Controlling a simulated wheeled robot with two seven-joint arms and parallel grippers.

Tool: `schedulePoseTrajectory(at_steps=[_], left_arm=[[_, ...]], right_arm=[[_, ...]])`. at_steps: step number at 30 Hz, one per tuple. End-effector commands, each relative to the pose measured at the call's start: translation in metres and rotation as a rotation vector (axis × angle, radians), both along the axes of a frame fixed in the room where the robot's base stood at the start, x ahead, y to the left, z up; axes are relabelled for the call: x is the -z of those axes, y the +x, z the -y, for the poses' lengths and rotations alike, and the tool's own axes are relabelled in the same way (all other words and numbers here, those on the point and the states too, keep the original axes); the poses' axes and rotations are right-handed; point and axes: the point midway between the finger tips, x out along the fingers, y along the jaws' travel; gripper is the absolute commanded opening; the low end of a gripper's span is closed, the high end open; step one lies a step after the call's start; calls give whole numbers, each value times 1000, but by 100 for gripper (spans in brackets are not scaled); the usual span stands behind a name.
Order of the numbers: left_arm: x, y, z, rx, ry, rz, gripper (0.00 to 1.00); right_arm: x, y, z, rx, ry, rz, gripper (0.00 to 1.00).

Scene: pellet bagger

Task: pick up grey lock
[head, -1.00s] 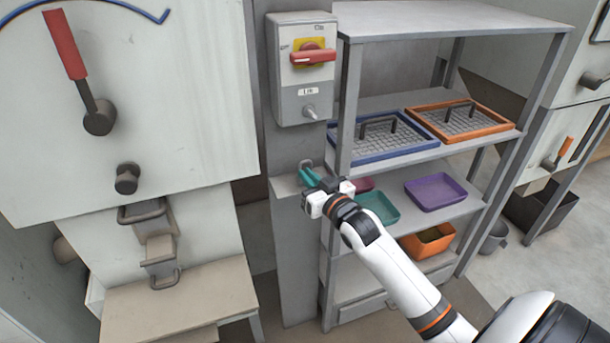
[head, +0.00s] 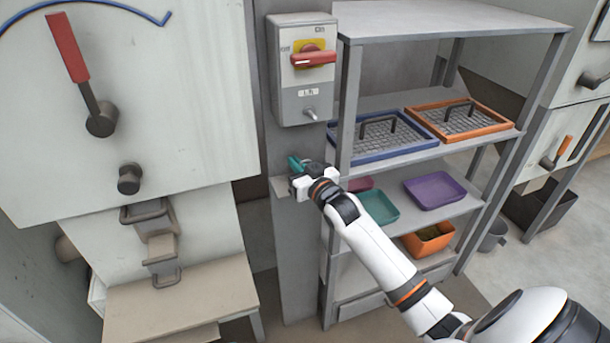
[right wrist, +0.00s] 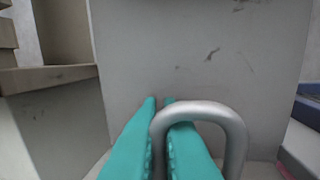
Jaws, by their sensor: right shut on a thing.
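The grey lock shows in the right wrist view as a thick, rounded metal shackle (right wrist: 236,132) standing up at the teal fingertips. One leg of the shackle passes down between the fingers; the lock's body is out of sight below. In the head view the lock is hidden or too small to make out at the gripper. My right gripper (head: 296,164) is shut on the lock, just above a small ledge (head: 280,188) on the grey post. I cannot tell whether the lock touches the ledge. My left gripper is not in view.
A switch box (head: 303,95) with a red handle hangs on the post above the gripper. A shelf rack (head: 345,110) with trays and bins stands close on the right. A pale machine (head: 190,110) with a red-handled lever is on the left.

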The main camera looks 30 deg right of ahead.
Motion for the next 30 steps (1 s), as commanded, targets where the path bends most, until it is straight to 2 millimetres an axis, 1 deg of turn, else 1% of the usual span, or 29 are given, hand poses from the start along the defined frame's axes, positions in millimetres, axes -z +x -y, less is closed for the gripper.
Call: schedulePoseTrajectory(at_steps=[5,10,14,22,23,24,26,29,30], left_arm=[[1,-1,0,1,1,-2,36],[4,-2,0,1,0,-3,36],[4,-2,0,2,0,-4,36],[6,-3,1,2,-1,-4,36],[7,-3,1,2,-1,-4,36],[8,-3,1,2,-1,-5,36],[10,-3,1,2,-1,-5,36],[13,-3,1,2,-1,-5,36],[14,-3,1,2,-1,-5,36]], right_arm=[[0,0,0,0,0,-1,0],[-8,-4,-1,1,0,2,0],[-26,-3,0,1,-1,4,0],[-72,-4,-1,0,-1,5,0],[-71,-8,-2,0,0,0,0],[-68,-16,-4,-1,2,-2,0],[-68,-29,-7,-1,2,-1,0],[-68,-53,-13,-1,1,-1,0],[-68,-63,-16,0,0,-2,0]])
